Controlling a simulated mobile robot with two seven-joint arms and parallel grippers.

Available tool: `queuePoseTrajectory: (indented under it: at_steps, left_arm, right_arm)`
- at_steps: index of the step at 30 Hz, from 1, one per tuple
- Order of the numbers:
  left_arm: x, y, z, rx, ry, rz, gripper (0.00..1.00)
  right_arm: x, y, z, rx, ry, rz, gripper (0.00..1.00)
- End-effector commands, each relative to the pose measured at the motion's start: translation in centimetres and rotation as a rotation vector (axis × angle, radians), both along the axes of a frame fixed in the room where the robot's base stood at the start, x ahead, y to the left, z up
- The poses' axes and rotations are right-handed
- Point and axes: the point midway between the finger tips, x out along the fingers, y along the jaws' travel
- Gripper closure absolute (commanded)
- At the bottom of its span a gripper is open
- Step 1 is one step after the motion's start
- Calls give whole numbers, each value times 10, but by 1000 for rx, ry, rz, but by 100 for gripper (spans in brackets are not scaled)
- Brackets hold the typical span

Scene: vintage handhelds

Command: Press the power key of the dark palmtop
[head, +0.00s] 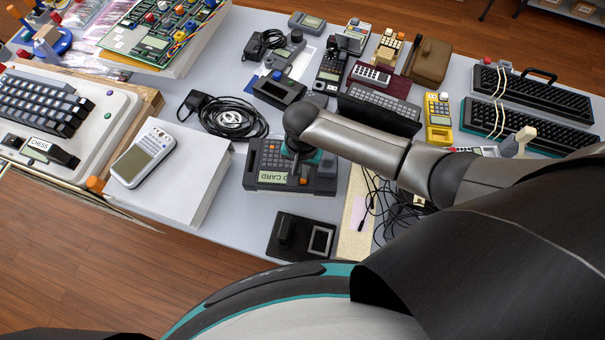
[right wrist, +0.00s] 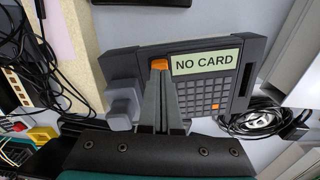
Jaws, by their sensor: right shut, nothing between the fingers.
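The dark palmtop (head: 262,184) lies on the table near the front middle. It has rows of small keys and a pale display reading NO CARD, which is clear in the right wrist view (right wrist: 205,62). An orange key (right wrist: 160,64) sits beside the display; it also shows in the head view. My right gripper (head: 302,170) is over the palmtop, pointing down, shut and empty. In the right wrist view its fingertips (right wrist: 162,76) are at the orange key and overlap its edge. I cannot tell whether they touch it. My left gripper is not in view.
A coiled black cable (head: 235,120) lies left of the palmtop. A white box (head: 200,165) carries a grey handheld (head: 143,158). A black device (head: 300,237) lies in front. Loose cables (head: 400,208) and a beige strip (head: 356,215) lie to the right. Several handhelds fill the back.

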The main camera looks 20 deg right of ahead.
Motion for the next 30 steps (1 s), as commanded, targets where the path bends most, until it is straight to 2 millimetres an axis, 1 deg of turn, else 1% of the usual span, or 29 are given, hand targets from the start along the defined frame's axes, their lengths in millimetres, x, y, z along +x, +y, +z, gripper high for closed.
queuePoseTrajectory:
  at_steps: [7, 24, 28, 30]
  left_arm:
    - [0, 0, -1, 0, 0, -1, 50]
    - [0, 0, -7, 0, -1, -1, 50]
    - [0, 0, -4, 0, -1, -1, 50]
    - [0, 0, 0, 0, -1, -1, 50]
  right_arm:
    - [0, 0, -2, 0, 0, 0, 100]
    - [0, 0, -13, 1, 0, 0, 100]
    - [0, 0, -10, 1, 0, 0, 100]
    - [0, 1, -6, 1, 0, 0, 100]
